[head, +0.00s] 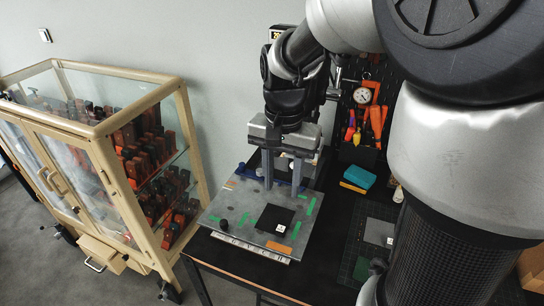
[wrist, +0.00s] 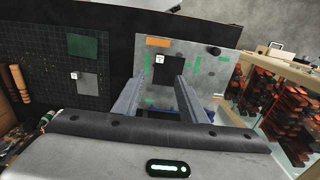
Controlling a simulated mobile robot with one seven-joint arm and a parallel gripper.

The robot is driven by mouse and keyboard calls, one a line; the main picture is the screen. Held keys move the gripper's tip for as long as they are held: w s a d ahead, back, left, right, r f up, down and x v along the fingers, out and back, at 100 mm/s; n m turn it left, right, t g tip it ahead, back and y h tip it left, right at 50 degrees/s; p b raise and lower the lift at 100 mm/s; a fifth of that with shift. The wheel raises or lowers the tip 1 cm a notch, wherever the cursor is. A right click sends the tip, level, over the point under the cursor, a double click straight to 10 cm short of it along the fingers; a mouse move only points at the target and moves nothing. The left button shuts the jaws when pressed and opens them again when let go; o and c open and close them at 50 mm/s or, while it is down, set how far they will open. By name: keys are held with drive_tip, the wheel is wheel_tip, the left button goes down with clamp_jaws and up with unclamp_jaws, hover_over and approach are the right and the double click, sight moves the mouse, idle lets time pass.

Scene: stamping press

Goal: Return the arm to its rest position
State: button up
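My gripper (head: 282,172) hangs over the rear part of a grey metal plate on the black table, fingers pointing down. Its two fingers are spread apart, with nothing between them. In the wrist view my gripper (wrist: 168,86) also shows both fingers apart, with the grey plate (wrist: 217,62) beyond them. The plate (head: 232,202) carries a black square (head: 274,219) with a small white tag, green and orange strips, and a black knob (head: 223,225). My arm reaches in from the upper right. I cannot tell the exact gap between fingertips and plate.
A glass cabinet (head: 118,120) with orange and black items stands at left. A pegboard with a dial gauge (head: 362,95) and red-handled tools is behind. A teal block (head: 359,177) and a dark cutting mat (head: 352,230) lie right of the plate. Open floor shows at lower left.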

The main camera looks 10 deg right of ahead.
drive_tip(key=s+r+n+t, duration=0.5)
drive_tip(key=s+r+n, duration=0.2)
drive_tip(key=s+r, duration=0.2)
drive_tip(key=s, duration=0.2)
drive_tip(key=shift+s+r+t, duration=0.15)
drive_tip(key=shift+s+t, duration=0.15)
drive_tip(key=shift+s, duration=0.05)
idle(0.4)
